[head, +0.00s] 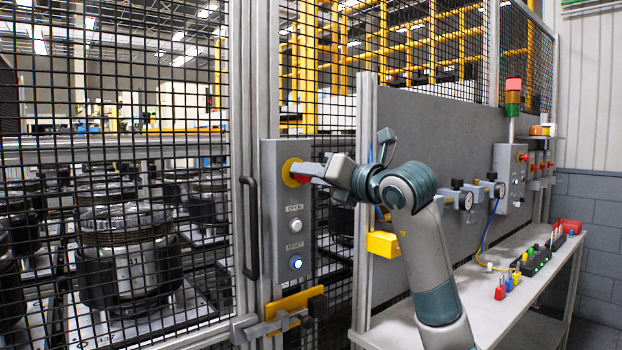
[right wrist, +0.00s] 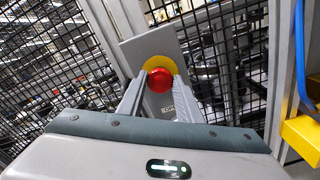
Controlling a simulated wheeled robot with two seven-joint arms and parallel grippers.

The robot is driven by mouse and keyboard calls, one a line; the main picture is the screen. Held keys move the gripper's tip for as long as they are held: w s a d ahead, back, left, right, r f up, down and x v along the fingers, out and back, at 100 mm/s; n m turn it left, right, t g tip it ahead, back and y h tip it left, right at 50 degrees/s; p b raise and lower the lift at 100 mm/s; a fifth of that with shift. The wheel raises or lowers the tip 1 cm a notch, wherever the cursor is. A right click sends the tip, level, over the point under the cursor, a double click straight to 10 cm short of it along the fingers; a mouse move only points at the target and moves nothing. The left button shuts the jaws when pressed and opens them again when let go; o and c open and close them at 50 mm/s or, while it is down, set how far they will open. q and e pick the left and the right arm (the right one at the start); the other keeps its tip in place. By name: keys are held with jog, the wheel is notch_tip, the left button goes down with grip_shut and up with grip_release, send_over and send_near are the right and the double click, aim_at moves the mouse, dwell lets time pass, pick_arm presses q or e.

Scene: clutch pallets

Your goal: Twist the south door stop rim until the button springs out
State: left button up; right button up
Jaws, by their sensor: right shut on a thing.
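The south door stop is a red mushroom button (right wrist: 160,80) on a yellow round plate, at the top of a grey control box (head: 270,228) on the cage door post. In the head view the yellow plate (head: 289,172) shows, and the red button is partly hidden by my fingers. My right gripper (right wrist: 158,92) is shut on the red rim, one finger on each side of it. I cannot tell whether the button is pressed in or out. My left gripper is not in view.
Below the stop are a white OPEN button (head: 295,226) and a lit blue RESET button (head: 296,262). A black door handle (head: 250,228) is to the left. A yellow door latch (head: 295,304) sits below. A shelf (head: 500,312) with small coloured items is at right.

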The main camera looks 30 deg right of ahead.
dwell(0.3)
jog(key=o, duration=1)
jog(key=shift+o, duration=0.2)
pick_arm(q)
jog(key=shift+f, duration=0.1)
pick_arm(e)
jog(key=shift+s, duration=0.2)
pick_arm(q)
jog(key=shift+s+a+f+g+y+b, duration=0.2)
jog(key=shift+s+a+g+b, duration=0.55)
jog(key=shift+b, duration=0.3)
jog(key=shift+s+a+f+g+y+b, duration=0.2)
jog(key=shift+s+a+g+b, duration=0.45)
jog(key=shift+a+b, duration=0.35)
pick_arm(e)
jog(key=s+d, duration=0.1)
jog(key=s, duration=1.6)
jog(key=shift+d, duration=0.2)
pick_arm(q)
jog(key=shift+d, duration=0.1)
